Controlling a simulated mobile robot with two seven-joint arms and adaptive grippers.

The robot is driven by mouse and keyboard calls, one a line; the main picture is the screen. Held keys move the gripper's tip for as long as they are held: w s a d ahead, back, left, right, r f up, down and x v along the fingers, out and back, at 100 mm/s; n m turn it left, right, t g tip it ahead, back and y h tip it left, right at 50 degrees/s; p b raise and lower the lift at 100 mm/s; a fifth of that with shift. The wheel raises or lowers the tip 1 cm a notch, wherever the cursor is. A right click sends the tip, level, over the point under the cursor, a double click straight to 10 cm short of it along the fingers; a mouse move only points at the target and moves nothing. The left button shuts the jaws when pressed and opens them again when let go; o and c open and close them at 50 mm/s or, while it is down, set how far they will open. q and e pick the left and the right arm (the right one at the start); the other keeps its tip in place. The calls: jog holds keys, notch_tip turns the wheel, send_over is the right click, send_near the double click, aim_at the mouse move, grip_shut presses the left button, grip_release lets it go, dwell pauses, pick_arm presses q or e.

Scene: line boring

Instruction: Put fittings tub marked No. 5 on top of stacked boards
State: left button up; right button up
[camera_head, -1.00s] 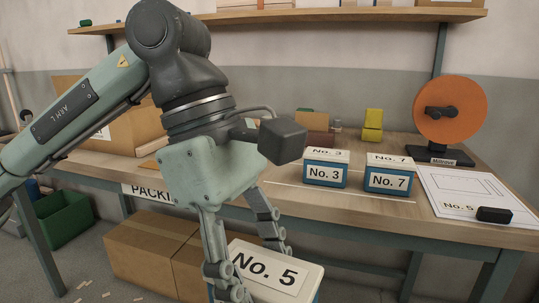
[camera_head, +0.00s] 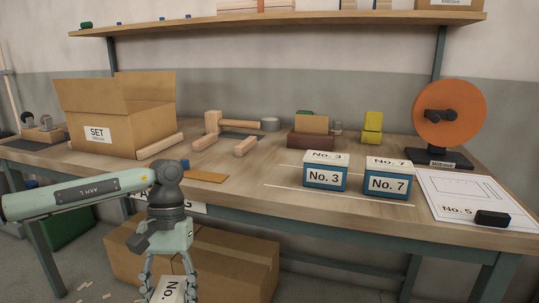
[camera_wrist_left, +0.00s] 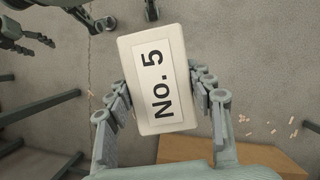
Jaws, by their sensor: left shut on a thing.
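The fittings tub marked No. 5 (camera_head: 172,290) is cream-topped with a white label. My left gripper (camera_head: 166,290) is shut on it, in front of the bench and below its top. The tub's lower part is cut off by the head view's bottom edge. In the left wrist view the tub (camera_wrist_left: 157,80) sits between the two fingers of my left gripper (camera_wrist_left: 160,92), over bare floor. My right gripper (camera_wrist_left: 72,32) shows partly at the top left, fingers apart and empty. Light stacked boards (camera_head: 256,7) lie on the wall shelf, cut off at the top.
On the bench (camera_head: 250,183) stand tubs No. 3 (camera_head: 325,178) and No. 7 (camera_head: 388,184), an open carton (camera_head: 125,122), loose wood pieces (camera_head: 238,125), an orange disc (camera_head: 450,112) and a sheet marked No. 5 (camera_head: 470,190). A closed carton (camera_head: 235,262) sits under the bench.

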aim_at(166, 299)
pick_arm(q)
jog(key=shift+a, duration=0.15)
jog(key=shift+r, duration=0.1)
jog(key=shift+r+p, duration=0.75)
jog(key=shift+r, duration=1.15)
